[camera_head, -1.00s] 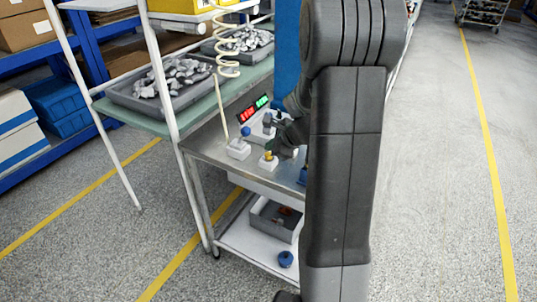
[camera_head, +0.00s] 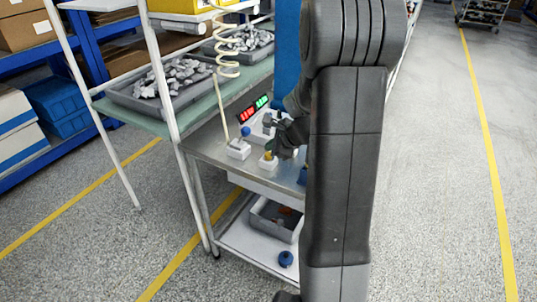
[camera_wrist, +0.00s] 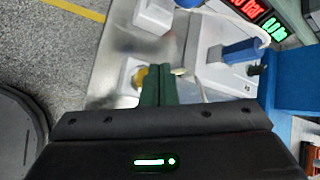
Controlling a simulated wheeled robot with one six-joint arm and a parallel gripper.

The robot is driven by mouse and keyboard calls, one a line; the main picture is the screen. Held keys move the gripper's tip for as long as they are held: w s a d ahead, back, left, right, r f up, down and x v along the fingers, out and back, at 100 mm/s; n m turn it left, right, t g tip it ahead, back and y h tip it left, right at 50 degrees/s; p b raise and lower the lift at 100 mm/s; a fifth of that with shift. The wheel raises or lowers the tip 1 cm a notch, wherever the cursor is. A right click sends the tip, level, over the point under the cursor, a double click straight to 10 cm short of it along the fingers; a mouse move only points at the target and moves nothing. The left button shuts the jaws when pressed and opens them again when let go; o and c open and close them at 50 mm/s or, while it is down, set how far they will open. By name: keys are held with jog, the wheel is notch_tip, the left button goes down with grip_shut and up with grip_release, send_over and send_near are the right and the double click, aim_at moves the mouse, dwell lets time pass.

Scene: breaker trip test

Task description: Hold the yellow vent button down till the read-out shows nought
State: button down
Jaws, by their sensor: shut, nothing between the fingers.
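The yellow vent button (camera_head: 268,156) stands on a small white box (camera_head: 267,164) on the metal bench top. In the wrist view the yellow button (camera_wrist: 140,77) shows just left of my fingertips, partly hidden by them. My gripper (camera_wrist: 158,70) is shut and empty, its green fingers together. In the head view my gripper (camera_head: 271,148) is close above the button; I cannot tell whether it touches. The read-out (camera_head: 253,108) has a red and a green part; it also shows in the wrist view (camera_wrist: 250,9), cut off at the top. Its digits are not clearly legible.
A blue part (camera_wrist: 243,50) on a light housing is right of my fingers in the wrist view. A grey bin (camera_head: 272,222) and a blue round object (camera_head: 286,258) are on the lower shelf.

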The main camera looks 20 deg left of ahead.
jog(key=shift+f, duration=0.1)
jog(key=shift+f+b, duration=0.35)
jog(key=shift+b, duration=0.05)
jog(key=shift+f+b, duration=0.45)
jog(key=shift+f, duration=0.05)
dwell(0.6)
jog(key=shift+r, duration=0.1)
dwell(1.8)
jog(key=shift+r+p, duration=0.85)
notch_tip(320, 180, up, 5)
jog(key=p, duration=0.4)
jog(key=shift+p, duration=0.3)
jog(key=shift+s+d, duration=0.1)
